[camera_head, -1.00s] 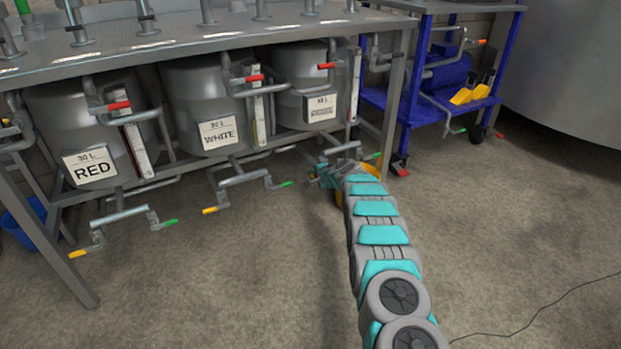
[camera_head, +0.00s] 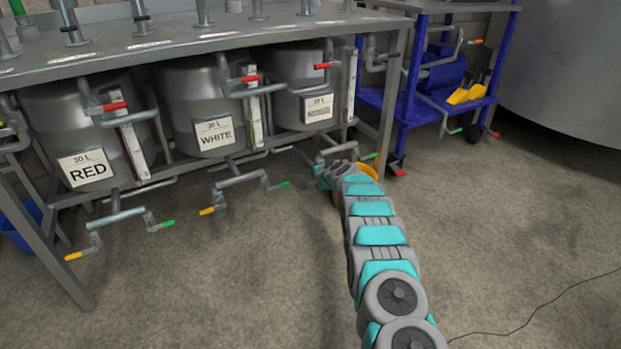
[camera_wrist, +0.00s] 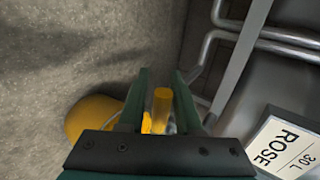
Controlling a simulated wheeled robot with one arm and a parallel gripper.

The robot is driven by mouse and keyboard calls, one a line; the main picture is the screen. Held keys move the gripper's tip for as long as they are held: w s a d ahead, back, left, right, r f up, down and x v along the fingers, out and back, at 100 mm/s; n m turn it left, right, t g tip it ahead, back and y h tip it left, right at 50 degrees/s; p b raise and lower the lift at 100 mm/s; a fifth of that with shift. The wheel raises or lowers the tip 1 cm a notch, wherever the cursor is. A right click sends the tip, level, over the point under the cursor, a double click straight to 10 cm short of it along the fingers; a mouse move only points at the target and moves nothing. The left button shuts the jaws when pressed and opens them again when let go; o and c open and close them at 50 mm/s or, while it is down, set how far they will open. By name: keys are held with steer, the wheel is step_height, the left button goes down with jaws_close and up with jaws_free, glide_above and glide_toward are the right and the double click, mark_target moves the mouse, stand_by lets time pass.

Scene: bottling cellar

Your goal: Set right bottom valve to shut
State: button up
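The right bottom valve (camera_head: 337,150) is under the tank labelled ROSE, at the right end of the bench. Its green handle (camera_head: 369,156) shows on the right side. Its yellow handle is hidden by my arm in the head view. In the wrist view the yellow handle (camera_wrist: 161,108) stands between the fingers of my gripper (camera_wrist: 160,85). The fingers are apart, with a gap visible on both sides of the handle. In the head view my gripper (camera_head: 321,176) is low, just below and left of the valve, and small.
A yellow bucket (camera_head: 366,171) is on the floor behind my arm; it also shows in the wrist view (camera_wrist: 88,117). The bench leg (camera_head: 391,105) and a blue cart (camera_head: 408,122) stand to the right. Other bottom valves hang to the left. The front floor is clear.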

steer(key=b+v, duration=0.1)
steer(key=v, duration=0.6)
steer(key=shift+s+d+b, duration=0.25)
steer(key=shift+b, duration=0.15)
steer(key=shift+r, duration=0.2)
